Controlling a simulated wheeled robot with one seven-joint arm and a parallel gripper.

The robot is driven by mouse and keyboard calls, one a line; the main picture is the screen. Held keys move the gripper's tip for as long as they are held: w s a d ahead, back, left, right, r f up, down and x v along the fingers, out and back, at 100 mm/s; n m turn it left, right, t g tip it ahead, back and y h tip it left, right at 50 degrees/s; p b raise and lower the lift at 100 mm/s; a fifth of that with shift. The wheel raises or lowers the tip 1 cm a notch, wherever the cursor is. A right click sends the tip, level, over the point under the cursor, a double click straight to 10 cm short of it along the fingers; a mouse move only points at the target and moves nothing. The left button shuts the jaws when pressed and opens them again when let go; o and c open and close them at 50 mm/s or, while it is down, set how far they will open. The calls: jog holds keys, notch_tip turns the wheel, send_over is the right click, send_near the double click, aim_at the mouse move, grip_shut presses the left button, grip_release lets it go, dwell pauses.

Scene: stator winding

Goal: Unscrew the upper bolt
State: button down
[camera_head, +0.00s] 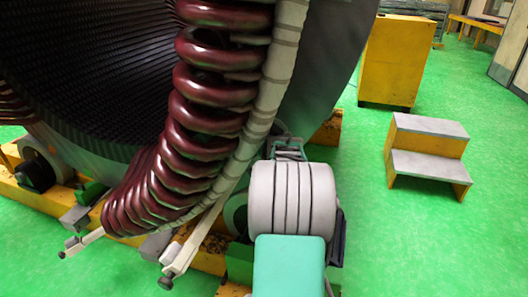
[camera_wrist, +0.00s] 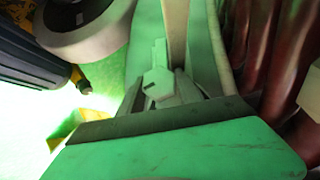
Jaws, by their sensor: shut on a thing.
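The upper bolt (camera_wrist: 158,84) shows in the wrist view as a pale grey hex head with a dark mark on it. It stands out in front of a green surface, beside a cream-coloured strip. My gripper (camera_wrist: 160,92) has its two grey fingers on either side of the bolt head and is shut on it. The green gripper body fills the bottom of the wrist view. In the head view my arm covers the gripping place, and I cannot make out the bolt there.
The stator's dark red coils (camera_head: 210,90) stand close beside my arm, with a pale wrapped band (camera_head: 275,75) along them. Pale bars with bolt-like ends (camera_head: 166,281) stick out below. Yellow steps (camera_head: 428,155) and a yellow cabinet (camera_head: 396,60) stand right, on open green floor.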

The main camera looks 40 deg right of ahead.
jog(key=shift+n+g+p, duration=0.4)
jog(key=shift+n+g, duration=0.1)
jog(key=shift+g, duration=0.3)
jog(key=shift+f+h, duration=0.1)
jog(key=shift+h, duration=0.2)
jog(key=c, duration=0.8)
grip_release()
jog(key=shift+c, duration=0.2)
jog(key=shift+s+a+r, duration=0.15)
jog(key=shift+a+r, duration=0.05)
jog(key=shift+r, duration=0.2)
jog(key=v, duration=0.7)
jog(key=shift+p, duration=0.3)
